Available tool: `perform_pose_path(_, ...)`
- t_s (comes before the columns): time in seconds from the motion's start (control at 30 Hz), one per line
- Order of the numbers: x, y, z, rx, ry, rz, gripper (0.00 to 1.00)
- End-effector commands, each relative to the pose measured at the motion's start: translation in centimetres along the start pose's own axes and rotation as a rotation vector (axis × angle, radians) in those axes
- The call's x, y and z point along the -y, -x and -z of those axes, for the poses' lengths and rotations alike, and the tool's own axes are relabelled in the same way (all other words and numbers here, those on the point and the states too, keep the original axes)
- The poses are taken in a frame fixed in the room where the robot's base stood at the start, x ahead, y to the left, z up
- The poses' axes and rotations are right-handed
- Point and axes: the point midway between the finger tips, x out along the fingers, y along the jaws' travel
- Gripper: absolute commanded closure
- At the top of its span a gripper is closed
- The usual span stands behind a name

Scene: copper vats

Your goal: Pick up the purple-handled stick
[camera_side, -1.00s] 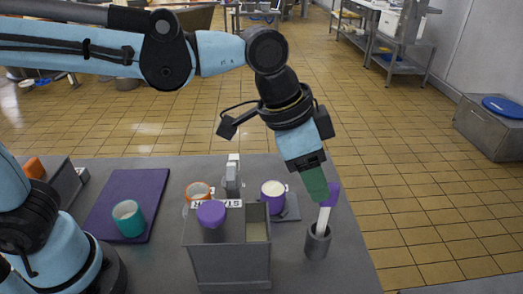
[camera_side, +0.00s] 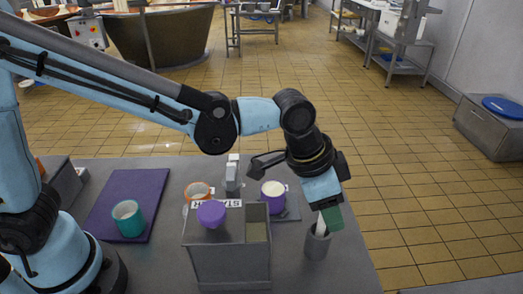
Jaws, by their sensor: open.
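The stick (camera_side: 321,226) stands in a small grey cup (camera_side: 317,247) near the table's right edge. Its white shaft shows above the cup rim, leaning slightly. Its purple handle is hidden behind my gripper. My gripper (camera_side: 332,218), with green fingers, points down over the top of the stick. It is open, with the handle behind or between its fingers; I cannot tell which, or whether they touch it.
A grey box (camera_side: 230,262) with a purple round-topped object (camera_side: 211,214) stands left of the cup. Behind it are an orange-rimmed cup (camera_side: 197,190) and a purple cup (camera_side: 273,196). A teal cup (camera_side: 128,220) stands on a purple mat (camera_side: 104,207).

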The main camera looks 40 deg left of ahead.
Motion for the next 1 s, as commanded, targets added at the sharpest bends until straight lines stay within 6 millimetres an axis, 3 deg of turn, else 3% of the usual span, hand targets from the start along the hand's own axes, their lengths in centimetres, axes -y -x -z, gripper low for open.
perform_pose_path(0.13,0.0,0.0,0.0,0.000,0.000,0.000,0.49)
perform_pose_path(0.47,0.0,0.0,0.0,0.000,0.000,0.000,0.99)
perform_pose_path(0.8,0.0,0.2,0.1,0.000,0.000,0.000,1.00)
perform_pose_path(1.0,0.0,1.3,0.6,0.000,0.000,0.000,1.00)
